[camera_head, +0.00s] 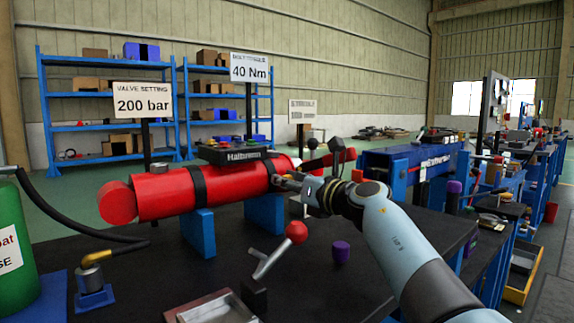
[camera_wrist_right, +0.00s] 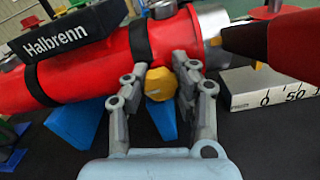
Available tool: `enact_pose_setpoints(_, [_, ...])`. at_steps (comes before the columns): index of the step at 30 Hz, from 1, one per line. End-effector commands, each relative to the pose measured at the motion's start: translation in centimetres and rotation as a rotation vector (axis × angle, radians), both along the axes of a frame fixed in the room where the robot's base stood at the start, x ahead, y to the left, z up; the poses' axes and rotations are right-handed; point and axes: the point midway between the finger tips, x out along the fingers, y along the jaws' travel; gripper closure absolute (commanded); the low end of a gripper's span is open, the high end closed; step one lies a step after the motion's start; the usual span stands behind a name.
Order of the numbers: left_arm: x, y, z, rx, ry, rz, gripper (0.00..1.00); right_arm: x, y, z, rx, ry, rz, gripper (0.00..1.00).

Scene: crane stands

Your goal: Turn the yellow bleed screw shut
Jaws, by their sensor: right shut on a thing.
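The yellow bleed screw (camera_wrist_right: 158,84) shows in the right wrist view as a hexagonal head on the near side of the red cylinder (camera_wrist_right: 85,75), close to its silver end collar. My right gripper (camera_wrist_right: 160,74) is shut on the screw, with one finger on each side of it. In the head view the red cylinder (camera_head: 165,192) lies across blue supports, and my right gripper (camera_head: 284,181) reaches its right part from the right. The screw is hidden behind the gripper there. My left gripper is not in view.
A red-knobbed lever (camera_head: 296,233) and an open metal tray (camera_head: 205,308) are on the dark bench in front. A purple cap (camera_head: 341,251) stands to the right. A hose (camera_head: 75,222) and green tank (camera_head: 15,250) are at left. A scale block (camera_wrist_right: 270,91) lies beside the cylinder.

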Motion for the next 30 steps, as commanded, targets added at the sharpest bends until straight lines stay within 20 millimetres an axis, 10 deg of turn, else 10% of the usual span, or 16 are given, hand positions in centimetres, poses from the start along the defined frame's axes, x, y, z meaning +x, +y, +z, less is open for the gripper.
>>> enact_pose_setpoints(15, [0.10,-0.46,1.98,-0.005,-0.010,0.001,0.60,0.06,-0.11,-0.03,0.147,0.105,-0.002,1.00])
enact_pose_setpoints(16, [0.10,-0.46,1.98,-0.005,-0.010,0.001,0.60,0.06,-0.11,-0.03,0.147,0.105,-0.002,0.73])
enact_pose_setpoints(22, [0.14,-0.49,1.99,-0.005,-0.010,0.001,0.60,0.05,-0.10,-0.04,0.146,0.105,-0.001,0.47])
enact_pose_setpoints(30, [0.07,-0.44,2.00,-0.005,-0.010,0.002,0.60,-0.01,-0.13,-0.05,0.145,0.105,-0.001,0.47])
